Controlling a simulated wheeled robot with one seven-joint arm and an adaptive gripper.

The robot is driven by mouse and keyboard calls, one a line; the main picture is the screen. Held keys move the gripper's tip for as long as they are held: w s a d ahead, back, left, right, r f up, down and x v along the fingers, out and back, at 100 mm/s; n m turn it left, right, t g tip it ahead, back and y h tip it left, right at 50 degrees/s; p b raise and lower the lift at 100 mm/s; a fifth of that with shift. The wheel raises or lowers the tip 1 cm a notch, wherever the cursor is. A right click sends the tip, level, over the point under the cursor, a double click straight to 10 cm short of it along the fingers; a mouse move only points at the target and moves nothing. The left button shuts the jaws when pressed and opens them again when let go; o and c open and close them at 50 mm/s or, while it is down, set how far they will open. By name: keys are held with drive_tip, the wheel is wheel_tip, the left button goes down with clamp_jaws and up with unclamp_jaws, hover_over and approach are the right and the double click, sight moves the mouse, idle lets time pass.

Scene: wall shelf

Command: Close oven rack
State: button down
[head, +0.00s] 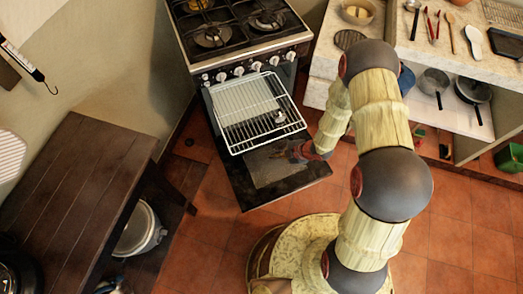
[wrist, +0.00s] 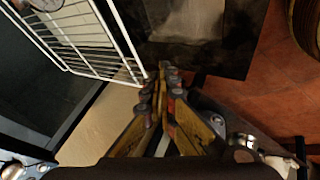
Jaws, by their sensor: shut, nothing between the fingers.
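The oven (head: 255,72) stands at the top middle of the head view with its door (head: 300,181) folded down and open. The white wire rack (head: 257,108) is pulled out of the oven and sticks out over the door. A small round metal thing (head: 280,117) is on the rack.
A dark wooden table (head: 75,190) stands to the left, with a pot (head: 140,228) beneath it. A counter (head: 440,50) with pans and utensils is at the right. Terracotta floor (head: 480,235) is clear at the lower right.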

drive_tip(key=w+a+f+b, duration=0.5)
drive_tip(key=w+a+f, duration=0.1)
drive_tip(key=w+f, duration=0.1)
drive_tip(key=shift+a+f, duration=0.25)
drive_tip(key=shift+f, duration=0.2)
